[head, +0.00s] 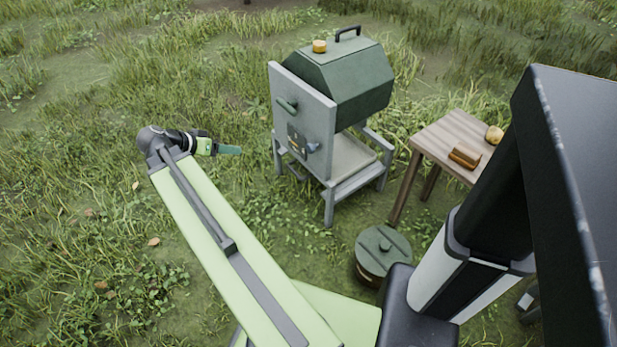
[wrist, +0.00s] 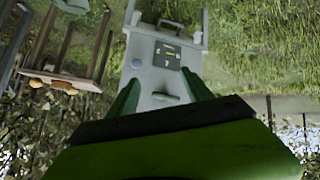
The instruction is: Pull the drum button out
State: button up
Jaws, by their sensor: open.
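The drum machine has a green many-sided drum (head: 345,80) behind a grey upright front panel (head: 290,88). The panel carries a green handle (head: 287,104), a dark control plate (head: 297,140) and a round blue-grey knob (head: 312,147). In the wrist view, which looks upside down, the dark plate (wrist: 167,55), the knob (wrist: 137,63) and the handle (wrist: 166,97) show ahead. I cannot tell for sure which part is the drum button. My gripper (head: 232,150) is left of the panel, apart from it, pointing toward it. Its green fingers (wrist: 160,88) are spread and empty.
A wooden table (head: 440,140) with a brown block (head: 464,157) and a yellow fruit (head: 494,135) stands right of the machine. A round green-lidded bin (head: 382,250) stands in front. Another yellow item (head: 320,46) sits on the drum. Grass left of the machine is open.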

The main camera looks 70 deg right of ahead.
jog(key=s+d+f+m+g+h+b, duration=0.25)
jog(key=s+d+f+m+b, duration=0.35)
jog(key=s+d+f+b, duration=0.4)
jog(key=b, duration=0.7)
send_near(308, 148)
jog(key=shift+g+y, duration=0.25)
jog(key=shift+g, duration=0.1)
jog(key=x, duration=1)
jog(key=shift+w, duration=0.3)
jog(key=shift+s+d+f, duration=0.1)
jog(key=shift+s+d, duration=0.1)
jog(key=shift+d, duration=0.2)
jog(key=shift+c, duration=0.5)
grip_shut()
